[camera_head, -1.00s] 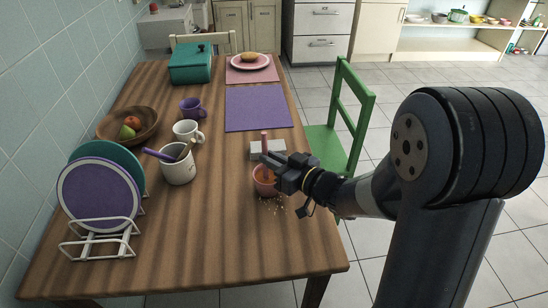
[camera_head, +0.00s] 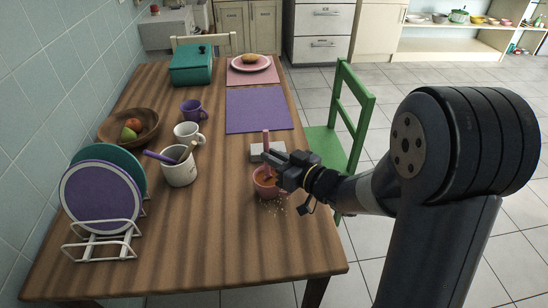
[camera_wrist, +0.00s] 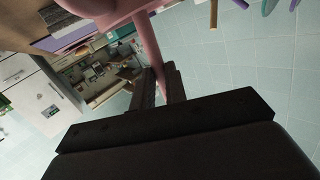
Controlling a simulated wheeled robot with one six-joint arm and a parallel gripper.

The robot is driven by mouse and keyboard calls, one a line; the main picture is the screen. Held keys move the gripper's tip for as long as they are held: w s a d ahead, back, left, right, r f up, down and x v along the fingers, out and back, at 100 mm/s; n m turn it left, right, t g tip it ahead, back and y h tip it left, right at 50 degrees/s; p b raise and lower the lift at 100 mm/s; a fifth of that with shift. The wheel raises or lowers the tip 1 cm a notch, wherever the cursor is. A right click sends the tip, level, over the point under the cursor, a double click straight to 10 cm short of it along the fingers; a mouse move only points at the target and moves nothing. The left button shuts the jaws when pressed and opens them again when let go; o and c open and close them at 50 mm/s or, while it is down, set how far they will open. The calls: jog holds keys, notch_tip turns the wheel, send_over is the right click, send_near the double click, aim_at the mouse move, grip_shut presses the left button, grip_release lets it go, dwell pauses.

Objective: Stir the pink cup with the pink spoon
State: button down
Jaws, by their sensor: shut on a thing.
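The pink cup (camera_head: 265,190) stands upright near the right edge of the wooden table, with something brown-orange inside. The pink spoon (camera_head: 266,137) stands nearly upright, its handle rising above the cup and its lower end seeming to reach into it; the tip is hidden. My gripper (camera_head: 272,166) is shut on the spoon's handle just above the cup, coming from the right. In the wrist view the spoon (camera_wrist: 148,45) runs from between the fingers (camera_wrist: 158,88) towards the pink cup (camera_wrist: 95,12) at the top edge.
Crumbs lie beside the cup. A pale grey block (camera_head: 262,152) sits just behind it. To the left are a white utensil mug (camera_head: 178,174), a white cup (camera_head: 187,133) and a plate rack (camera_head: 98,250). The front middle of the table is clear. A green chair (camera_head: 350,120) stands right.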

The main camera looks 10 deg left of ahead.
jog(key=shift+w+a+r+p, duration=0.1)
jog(key=shift+w+r+p, duration=0.1)
jog(key=shift+r+p, duration=0.7)
jog(key=shift+w+r+p, duration=0.2)
jog(key=shift+r+p, duration=0.55)
jog(key=shift+r, duration=0.4)
jog(key=shift+w+a+r+p, duration=0.1)
jog(key=shift+w+r+p, duration=0.1)
jog(key=shift+r+p, duration=0.7)
jog(key=shift+r, duration=0.1)
notch_tip(320, 180, up, 5)
jog(key=p, duration=0.4)
send_over(267, 132)
jog(key=v, duration=0.2)
